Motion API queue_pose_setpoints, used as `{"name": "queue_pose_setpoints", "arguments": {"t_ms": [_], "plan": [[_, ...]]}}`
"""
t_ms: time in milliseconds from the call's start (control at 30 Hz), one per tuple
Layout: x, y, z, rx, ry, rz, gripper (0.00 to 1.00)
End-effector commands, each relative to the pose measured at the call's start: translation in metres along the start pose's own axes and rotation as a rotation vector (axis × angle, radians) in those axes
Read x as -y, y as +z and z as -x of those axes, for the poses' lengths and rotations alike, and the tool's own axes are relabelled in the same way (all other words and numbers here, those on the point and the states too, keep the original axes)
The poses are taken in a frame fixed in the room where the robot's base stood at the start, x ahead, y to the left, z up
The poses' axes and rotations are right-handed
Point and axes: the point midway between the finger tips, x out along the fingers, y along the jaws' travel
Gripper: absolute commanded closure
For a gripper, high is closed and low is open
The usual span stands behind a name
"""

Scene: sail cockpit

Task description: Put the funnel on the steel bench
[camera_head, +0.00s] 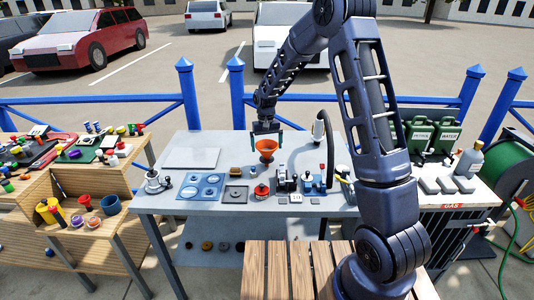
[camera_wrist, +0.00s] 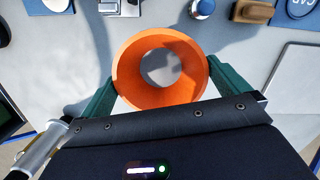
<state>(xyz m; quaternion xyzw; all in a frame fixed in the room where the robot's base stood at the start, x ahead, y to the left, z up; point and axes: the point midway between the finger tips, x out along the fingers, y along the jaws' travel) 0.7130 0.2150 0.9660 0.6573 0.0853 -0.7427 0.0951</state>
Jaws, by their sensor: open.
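The orange funnel (camera_head: 266,147) is upright with its wide mouth up, over the grey steel bench (camera_head: 215,207), towards its back middle. It also shows in the wrist view (camera_wrist: 127,75), where I look down through its mouth onto grey surface. My gripper (camera_head: 267,135) is at the funnel, with its two green fingers on either side of it. In the wrist view the fingers (camera_wrist: 160,85) are open around the funnel, close to its sides. Whether they touch it I cannot tell.
A flat grey plate (camera_head: 191,158) lies at back left. A dark hose (camera_head: 328,145) arches right of the funnel. Wooden shelving (camera_head: 85,185) stands left.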

Motion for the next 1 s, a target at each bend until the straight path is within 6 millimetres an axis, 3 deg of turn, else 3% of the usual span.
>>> {"name": "queue_pose_setpoints", "arguments": {"t_ms": [100, 300, 733, 867, 1000], "plan": [[0.0, -0.001, 0.025, -0.004, -0.001, 0.0, 0.0], [0.0, -0.001, 0.056, -0.003, -0.001, 0.0, 0.0], [-0.002, 0.002, 0.077, -0.005, -0.001, -0.001, 0.0], [-0.016, 0.014, 0.095, -0.027, -0.003, -0.011, 0.0], [-0.043, 0.041, 0.126, -0.067, -0.005, -0.03, 0.0]]}}
